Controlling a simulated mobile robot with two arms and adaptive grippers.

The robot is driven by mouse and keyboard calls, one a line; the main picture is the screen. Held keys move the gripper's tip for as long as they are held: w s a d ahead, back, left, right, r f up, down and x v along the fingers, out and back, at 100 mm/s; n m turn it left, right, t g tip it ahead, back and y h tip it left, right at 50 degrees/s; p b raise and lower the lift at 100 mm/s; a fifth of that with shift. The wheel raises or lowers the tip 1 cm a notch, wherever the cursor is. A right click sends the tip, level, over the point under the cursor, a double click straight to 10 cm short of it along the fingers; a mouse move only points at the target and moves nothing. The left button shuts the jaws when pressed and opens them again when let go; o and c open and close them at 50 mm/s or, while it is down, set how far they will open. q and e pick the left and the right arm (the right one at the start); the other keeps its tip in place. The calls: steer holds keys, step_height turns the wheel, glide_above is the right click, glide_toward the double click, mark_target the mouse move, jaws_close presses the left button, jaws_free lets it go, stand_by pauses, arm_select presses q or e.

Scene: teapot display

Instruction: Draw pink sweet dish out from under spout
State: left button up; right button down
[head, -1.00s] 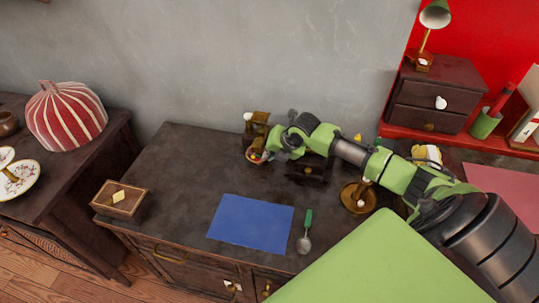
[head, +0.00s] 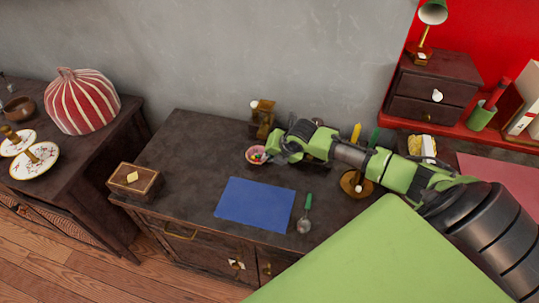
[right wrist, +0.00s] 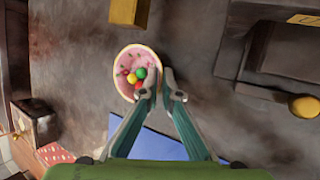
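The pink sweet dish (head: 256,155) is a small round bowl with colored sweets, on the dark cabinet top. It shows from above in the right wrist view (right wrist: 125,60). It stands in front of a small brown and brass dispenser (head: 263,118), apart from it, whose lower end shows at the top of the wrist view (right wrist: 129,12). My right gripper (right wrist: 161,80) is at the dish's right edge, one finger over the inside and one outside, with the rim between them. It looks shut on the rim; the exact contact is small. My left gripper is not in view.
A wooden box (head: 133,182) is at the left edge. The cabinet top left of the dish is clear.

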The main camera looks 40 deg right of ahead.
steer(key=shift+s+f, duration=0.1)
steer(key=c, duration=2.2)
jaws_free()
steer(key=v, duration=1.2)
steer(key=shift+a, duration=0.1)
